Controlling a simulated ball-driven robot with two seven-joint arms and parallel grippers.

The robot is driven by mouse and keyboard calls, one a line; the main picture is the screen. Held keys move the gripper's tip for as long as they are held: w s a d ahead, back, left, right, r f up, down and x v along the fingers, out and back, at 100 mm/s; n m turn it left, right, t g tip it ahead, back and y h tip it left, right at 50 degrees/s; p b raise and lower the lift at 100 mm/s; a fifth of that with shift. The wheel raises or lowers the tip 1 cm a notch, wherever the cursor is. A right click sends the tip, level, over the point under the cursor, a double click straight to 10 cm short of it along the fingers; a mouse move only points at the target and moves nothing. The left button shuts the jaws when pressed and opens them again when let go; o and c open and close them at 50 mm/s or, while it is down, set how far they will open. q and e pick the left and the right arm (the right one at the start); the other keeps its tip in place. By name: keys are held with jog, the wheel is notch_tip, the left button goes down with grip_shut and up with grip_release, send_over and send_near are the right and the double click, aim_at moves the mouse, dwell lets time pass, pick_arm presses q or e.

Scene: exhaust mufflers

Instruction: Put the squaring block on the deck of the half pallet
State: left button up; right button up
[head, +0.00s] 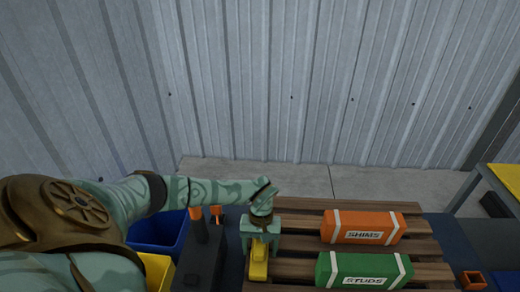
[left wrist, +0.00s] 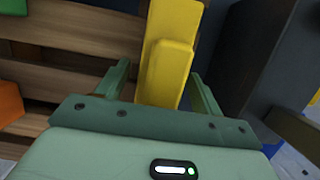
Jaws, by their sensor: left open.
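The yellow squaring block (head: 258,264) appears to stand on the left end of the wooden half pallet's deck (head: 297,248); a step in its shape shows in the left wrist view (left wrist: 170,62). My left gripper (head: 260,241) is over its far end. In the left wrist view my left gripper (left wrist: 160,74) is open, with one finger on each side of the block and gaps visible beside it. The deck slats (left wrist: 85,50) show left of the block there. The block's underside is hidden. My right gripper is not in view.
An orange SHIMS box (head: 362,227) and a green STUDS box (head: 363,270) lie on the deck to the right. Left of the pallet are a dark stand (head: 203,255), a blue bin (head: 160,238) and a yellow bin (head: 157,270). A small orange container (head: 473,280) is at the right.

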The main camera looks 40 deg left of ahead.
pick_arm(q)
jog(key=shift+r, duration=0.25)
jog(key=p+v, duration=0.2)
jog(key=v, duration=0.9)
jog(key=shift+w+r, duration=0.1)
jog(key=shift+r, duration=0.25)
dwell(0.5)
